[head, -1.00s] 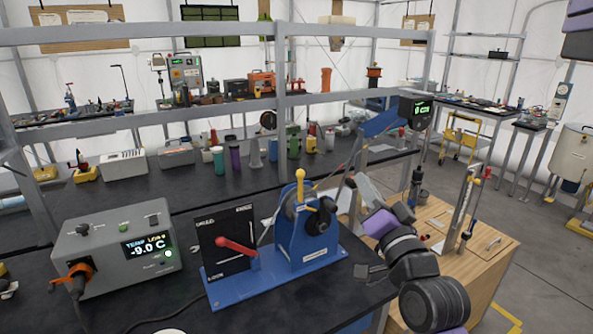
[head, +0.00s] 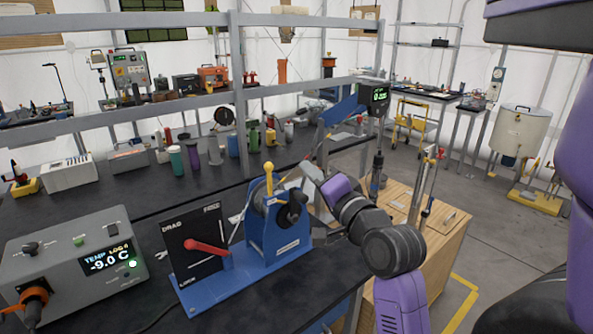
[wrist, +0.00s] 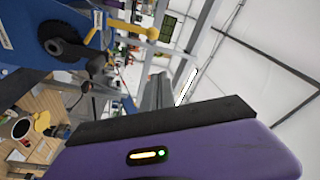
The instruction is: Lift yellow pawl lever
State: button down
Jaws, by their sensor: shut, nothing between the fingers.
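The yellow pawl lever (head: 268,176) stands upright with a ball knob on top of the blue winch stand (head: 285,228). It also shows in the wrist view, where the yellow lever (wrist: 128,27) lies sideways near the top, beside the dark crank hub (wrist: 60,45).
A red-handled lever (head: 205,246) on a black drag panel stands left of the winch. A grey temperature box (head: 75,262) is farther left. A wooden bench (head: 455,240) with upright rods is at right. Bottles (head: 178,160) and a shelf frame stand behind.

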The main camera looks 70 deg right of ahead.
jog(key=x, duration=0.9)
jog(key=shift+w+a+f+p, duration=0.15)
jog(key=shift+w+a+f, duration=0.3)
jog(key=shift+a, duration=0.25)
jog(key=shift+w+a+f+p, duration=0.15)
jog(key=shift+w+a+f, duration=0.25)
jog(key=shift+a, duration=0.35)
jog(key=shift+w+f, duration=0.1)
